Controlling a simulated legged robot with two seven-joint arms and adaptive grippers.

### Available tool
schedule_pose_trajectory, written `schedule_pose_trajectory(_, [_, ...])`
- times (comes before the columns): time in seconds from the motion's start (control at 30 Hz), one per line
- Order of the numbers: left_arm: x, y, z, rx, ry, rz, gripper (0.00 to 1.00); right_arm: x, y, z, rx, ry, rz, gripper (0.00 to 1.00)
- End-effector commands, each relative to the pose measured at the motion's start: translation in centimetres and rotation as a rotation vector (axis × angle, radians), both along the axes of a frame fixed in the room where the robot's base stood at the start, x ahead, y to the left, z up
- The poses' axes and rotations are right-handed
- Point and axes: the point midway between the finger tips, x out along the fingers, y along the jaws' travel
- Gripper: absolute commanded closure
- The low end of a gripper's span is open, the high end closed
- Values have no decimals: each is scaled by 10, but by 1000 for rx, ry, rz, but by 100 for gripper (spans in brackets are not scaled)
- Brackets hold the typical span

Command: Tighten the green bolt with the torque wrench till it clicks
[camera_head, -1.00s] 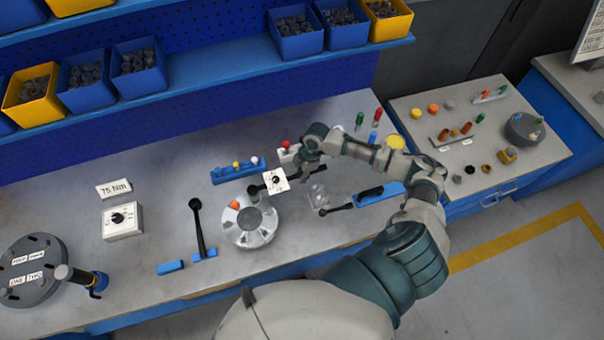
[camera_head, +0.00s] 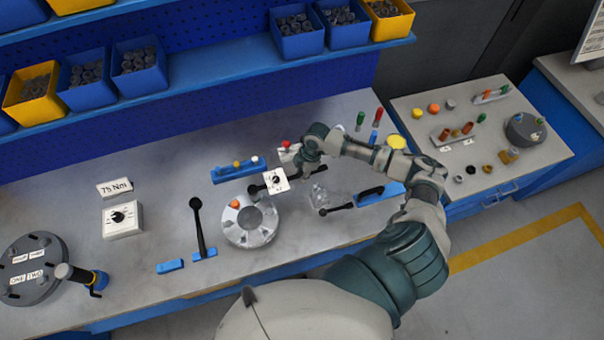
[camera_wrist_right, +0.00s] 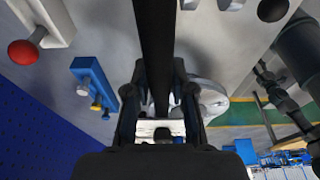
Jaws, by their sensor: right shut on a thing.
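My right gripper (camera_head: 306,160) is shut on the torque wrench, whose dark bar (camera_wrist_right: 154,45) runs between the fingers in the right wrist view. In the head view the wrench has a white dial box (camera_head: 276,181), and its dark end (camera_head: 255,190) lies over the back edge of the round grey flanged shell (camera_head: 249,236). An orange bolt (camera_head: 235,204) sits on the shell's back left. I cannot make out a green bolt on the shell; the area under the wrench end is hidden. My left gripper is not in view.
A blue rack (camera_head: 225,176) stands behind the shell. A black lever (camera_head: 198,225) stands at its left and a blue holder (camera_head: 392,190) at its right. A white dial box (camera_head: 122,220) and a 75 Nm sign (camera_head: 114,187) are farther left.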

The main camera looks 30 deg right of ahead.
Motion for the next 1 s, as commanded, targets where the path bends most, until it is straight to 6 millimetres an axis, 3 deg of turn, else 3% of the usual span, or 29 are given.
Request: schedule_pose_trajectory(1.0, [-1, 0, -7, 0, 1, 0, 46, 0, 1, -18, 2, -2, -6, 100])
